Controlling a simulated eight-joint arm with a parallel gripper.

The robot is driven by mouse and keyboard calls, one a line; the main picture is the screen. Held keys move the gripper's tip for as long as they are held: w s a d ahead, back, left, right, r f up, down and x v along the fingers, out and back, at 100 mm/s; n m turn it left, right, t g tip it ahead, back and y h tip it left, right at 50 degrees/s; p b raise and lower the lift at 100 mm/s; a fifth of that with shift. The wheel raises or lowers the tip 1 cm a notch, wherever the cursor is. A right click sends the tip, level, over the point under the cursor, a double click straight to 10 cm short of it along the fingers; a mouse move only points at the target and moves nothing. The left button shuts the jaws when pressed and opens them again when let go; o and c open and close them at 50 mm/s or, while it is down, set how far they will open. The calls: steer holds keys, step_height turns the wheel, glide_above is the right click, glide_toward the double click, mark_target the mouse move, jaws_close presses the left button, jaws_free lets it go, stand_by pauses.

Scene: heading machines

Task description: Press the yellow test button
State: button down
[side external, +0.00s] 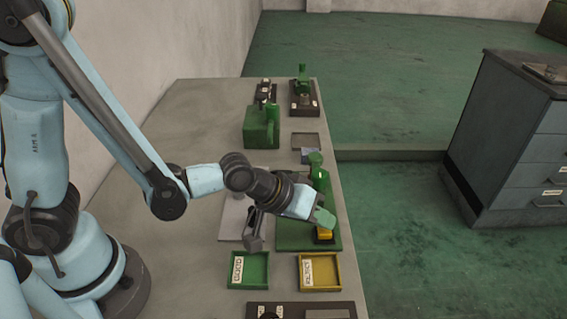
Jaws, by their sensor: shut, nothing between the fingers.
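A yellow block-like part (325,234), which looks like the test button, sits on a green machine base (295,238) near the bench's right edge. My gripper (324,217) is shut and empty. Its tip is directly above or at the yellow part in this view and covers its upper side. I cannot tell whether the tip touches it.
A green tray marked GOOD (248,270) and a yellow tray marked REJECT (320,271) lie in front. A green upright (318,172) stands just behind my gripper. A green machine (262,127) stands farther back. The bench's left side (190,130) is clear.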

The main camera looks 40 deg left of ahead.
mark_target(320, 229)
steer(key=shift+f, duration=0.25)
steer(key=shift+r, duration=0.15)
stand_by(0.3)
steer(key=shift+r, duration=0.85)
steer(key=shift+r, duration=2.5)
steer(key=s+a+r+m+y, duration=0.1)
steer(key=s+a+r+y, duration=0.1)
steer(key=a, duration=0.7)
steer(key=s+a+r+m+y, duration=0.1)
steer(key=s+a+r+y, duration=0.1)
steer(key=a, duration=0.7)
steer(key=s+y, duration=0.1)
steer(key=s, duration=0.1)
steer(key=shift+s+g, duration=0.4)
